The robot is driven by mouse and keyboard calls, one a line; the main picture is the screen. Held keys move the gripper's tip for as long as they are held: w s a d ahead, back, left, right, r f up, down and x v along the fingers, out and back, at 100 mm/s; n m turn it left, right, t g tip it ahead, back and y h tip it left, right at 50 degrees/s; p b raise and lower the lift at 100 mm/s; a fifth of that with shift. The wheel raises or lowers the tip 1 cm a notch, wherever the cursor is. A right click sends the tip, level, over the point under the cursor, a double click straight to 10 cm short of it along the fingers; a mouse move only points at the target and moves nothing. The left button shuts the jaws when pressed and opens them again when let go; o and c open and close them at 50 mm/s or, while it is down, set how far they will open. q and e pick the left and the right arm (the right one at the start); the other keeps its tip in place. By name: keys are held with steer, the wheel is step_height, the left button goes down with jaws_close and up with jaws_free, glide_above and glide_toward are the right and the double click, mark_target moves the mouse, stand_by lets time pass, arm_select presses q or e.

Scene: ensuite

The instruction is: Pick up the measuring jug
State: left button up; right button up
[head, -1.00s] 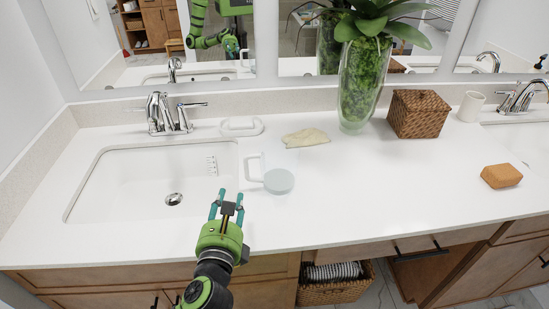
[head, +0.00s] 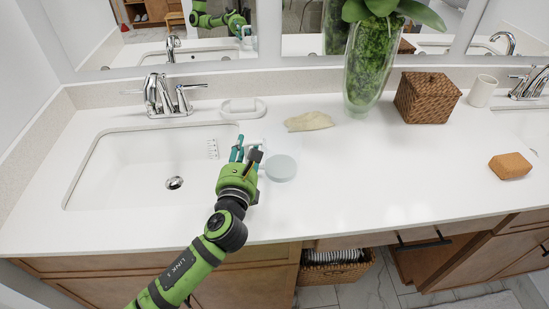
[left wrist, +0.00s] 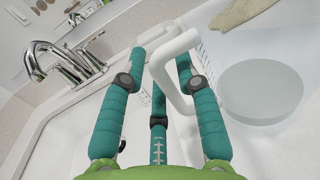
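The measuring jug (head: 281,168) stands on the white counter just right of the left sink. It looks clear, with a pale grey-blue round base and a white handle on its left side. In the left wrist view the round part (left wrist: 262,92) is at the right, and the white handle (left wrist: 174,82) reaches in between the teal fingers. My left gripper (head: 245,150) is at the handle with its fingers apart, one on each side in the left wrist view (left wrist: 160,65). Whether a finger touches the handle I cannot tell. My right gripper is not in view.
Behind the jug are a white looped dish (head: 243,109) and a beige cloth (head: 308,121). A glass vase with a plant (head: 368,65), a wicker box (head: 427,97), a cup (head: 482,91) and a sponge (head: 510,166) stand farther right. The sink (head: 125,170) is left. The front counter is clear.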

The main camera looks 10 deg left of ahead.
arm_select(q)
jaws_close()
steer(key=shift+r, duration=0.1)
